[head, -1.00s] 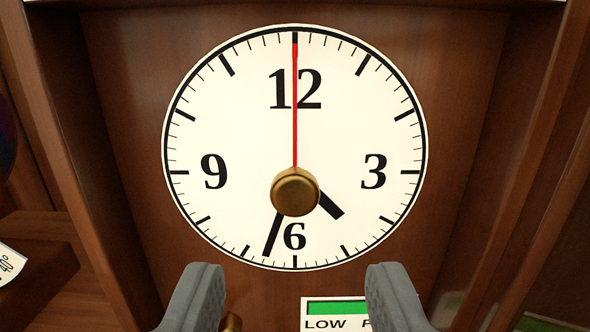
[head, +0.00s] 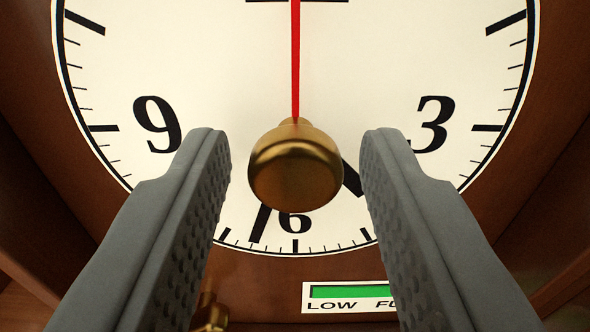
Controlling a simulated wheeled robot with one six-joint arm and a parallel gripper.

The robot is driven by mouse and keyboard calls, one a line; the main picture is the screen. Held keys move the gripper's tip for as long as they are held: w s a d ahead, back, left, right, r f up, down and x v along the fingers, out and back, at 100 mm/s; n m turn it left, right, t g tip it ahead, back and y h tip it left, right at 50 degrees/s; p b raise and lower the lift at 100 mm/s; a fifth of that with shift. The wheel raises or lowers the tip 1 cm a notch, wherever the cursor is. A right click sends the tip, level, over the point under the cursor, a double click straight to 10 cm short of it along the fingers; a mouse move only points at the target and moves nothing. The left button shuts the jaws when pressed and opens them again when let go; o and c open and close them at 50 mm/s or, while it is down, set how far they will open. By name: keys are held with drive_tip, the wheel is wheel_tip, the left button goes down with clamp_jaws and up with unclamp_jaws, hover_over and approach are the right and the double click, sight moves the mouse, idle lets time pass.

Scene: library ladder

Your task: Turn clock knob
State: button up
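The brass clock knob (head: 296,168) stands out from the middle of the white clock face (head: 240,60). A red hand (head: 296,60) points straight up from it. Two black hands show below the knob, one toward the lower left beside the 6 and one toward the lower right. My gripper (head: 293,140) is open, with one grey finger on each side of the knob. A gap shows between each finger and the knob, and nothing is held. The fingers hide parts of the lower dial.
A label with a green bar and the word LOW (head: 345,297) sits below the dial, partly hidden by the right finger. A small brass part (head: 211,314) shows at the bottom beside the left finger. Brown wooden case walls flank the dial.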

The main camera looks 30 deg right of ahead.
drive_tip(key=c, duration=0.7)
drive_tip(key=shift+m, duration=1.2)
drive_tip(key=shift+c, duration=0.2)
drive_tip(key=o, duration=0.9)
drive_tip(key=shift+o, duration=0.2)
drive_tip(key=v, duration=1.7)
drive_tip(key=shift+s+a, duration=0.15)
drive_tip(key=shift+a, duration=0.05)
